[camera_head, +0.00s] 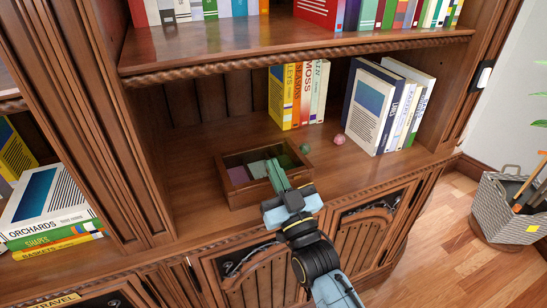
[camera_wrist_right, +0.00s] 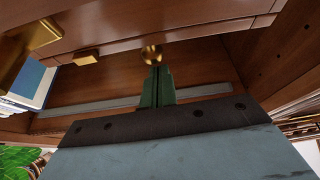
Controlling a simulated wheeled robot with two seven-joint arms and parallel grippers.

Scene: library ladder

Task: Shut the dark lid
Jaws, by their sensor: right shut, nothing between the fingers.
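A dark brown wooden box (camera_head: 234,197) stands on the middle shelf in the head view, with pale, purplish and greenish patches inside its frame. I cannot make out a separate dark lid there; my right gripper hides part of the box's right side. My right gripper (camera_head: 277,172) is shut and empty, its green fingers over the box's front right part. In the right wrist view the shut fingers (camera_wrist_right: 157,72) point at a brass knob (camera_wrist_right: 152,55) beside a brown wooden panel (camera_wrist_right: 190,22). I cannot tell whether they touch the knob. My left gripper is not in view.
Upright books (camera_head: 298,95) stand behind the box, and more books (camera_head: 385,108) lean to the right. A pink ball (camera_head: 340,140) and a green ball (camera_head: 304,149) lie on the shelf nearby. The upper shelf (camera_head: 290,50) overhangs. A basket (camera_head: 500,210) stands on the floor at right.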

